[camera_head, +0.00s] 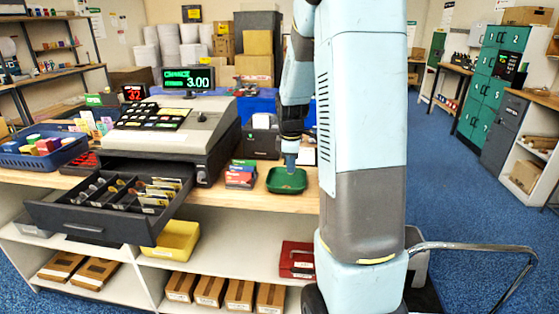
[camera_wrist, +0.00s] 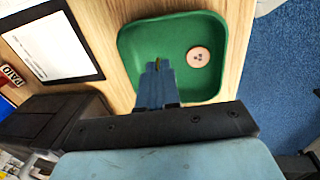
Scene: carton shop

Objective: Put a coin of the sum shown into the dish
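The green dish (camera_head: 287,187) stands on the counter at the right of the register; it also shows in the wrist view (camera_wrist: 135,45). A pinkish coin (camera_wrist: 198,57) with dark dots lies in its right part. In the head view my gripper (camera_head: 290,163) points down at the dish. The green display (camera_head: 188,78) reads 3.00. The open cash drawer (camera_head: 115,195) holds coins and notes in compartments.
The register (camera_head: 165,128) stands behind the drawer. Small coloured boxes (camera_head: 240,175) stand close left of the dish. A blue crate (camera_head: 40,150) of goods is at the far left. A sheet in a dark frame (camera_wrist: 50,45) lies beside the dish.

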